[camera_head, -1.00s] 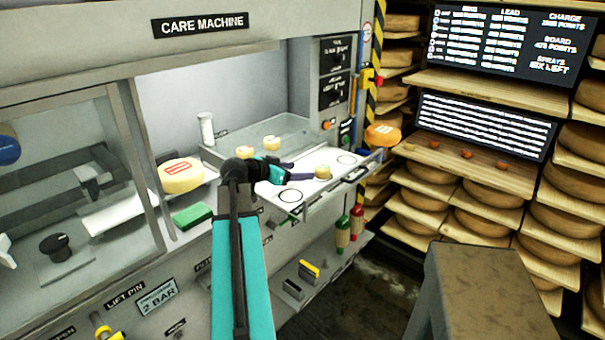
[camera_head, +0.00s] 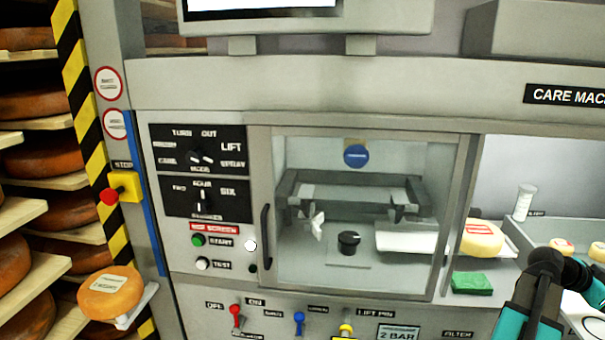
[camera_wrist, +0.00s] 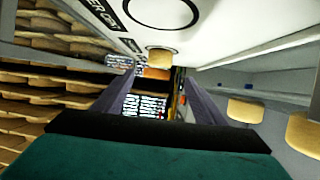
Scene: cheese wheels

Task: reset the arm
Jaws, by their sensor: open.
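My gripper (camera_wrist: 155,100) shows in the wrist view with its two grey fingers spread apart and nothing held between them. A small cheese (camera_wrist: 160,58) shows beyond the fingertips, against the white tray surface (camera_wrist: 215,38); it is apart from the fingers. The wrist picture looks upside down. In the head view, only part of my teal and black arm shows at the lower right; the gripper end is not visible there.
The care machine has a glazed chamber (camera_head: 350,270), a dial panel (camera_head: 199,175) and levers below. A large cheese (camera_head: 482,239) and green sponge (camera_head: 471,283) are left of my arm. An orange cheese (camera_head: 110,291) sits at far left. Two more cheeses show in the wrist view (camera_wrist: 247,112).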

